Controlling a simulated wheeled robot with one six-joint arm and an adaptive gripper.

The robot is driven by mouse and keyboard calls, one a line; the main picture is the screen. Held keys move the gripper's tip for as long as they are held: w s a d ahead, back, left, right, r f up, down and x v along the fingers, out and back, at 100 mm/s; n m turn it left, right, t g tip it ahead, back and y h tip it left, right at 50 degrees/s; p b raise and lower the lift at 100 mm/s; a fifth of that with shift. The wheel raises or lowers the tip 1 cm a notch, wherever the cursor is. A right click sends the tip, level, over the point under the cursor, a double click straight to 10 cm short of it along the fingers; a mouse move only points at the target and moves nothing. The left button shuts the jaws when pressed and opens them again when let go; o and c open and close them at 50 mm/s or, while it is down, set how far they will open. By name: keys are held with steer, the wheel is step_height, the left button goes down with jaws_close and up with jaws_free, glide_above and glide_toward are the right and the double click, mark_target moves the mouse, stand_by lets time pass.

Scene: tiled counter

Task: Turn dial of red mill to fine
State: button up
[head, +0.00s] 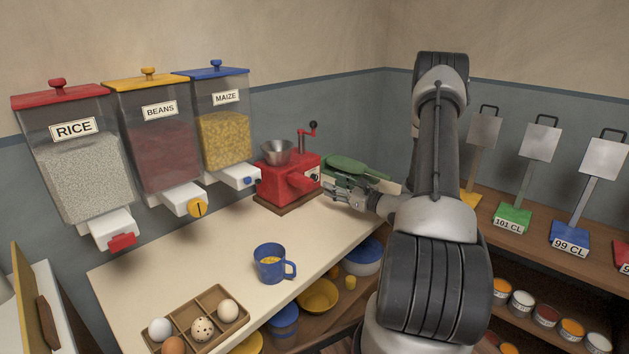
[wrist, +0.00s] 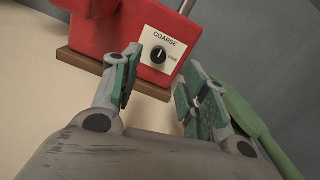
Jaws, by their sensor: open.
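The red mill (head: 280,186) stands on a brown wooden base at the back of the counter, with a metal hopper and a crank on top. Its black dial (wrist: 159,55) sits on a cream plate on the mill's side, seen in the wrist view. COARSE is printed above the dial; a smaller word at its right is too small to read surely. The dial's exact pointing is hard to tell. My gripper (wrist: 158,76) is open and empty, its fingers apart in front of the dial and not around it. In the head view my gripper (head: 340,194) is right of the mill.
A blue mug (head: 268,265) and an egg tray (head: 190,309) stand nearer on the counter. Dispensers hang at left. The counter between mug and mill is clear.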

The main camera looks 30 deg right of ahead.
mark_target(316, 178)
steer(key=x, duration=0.7)
steer(key=shift+a, duration=0.1)
jaws_close()
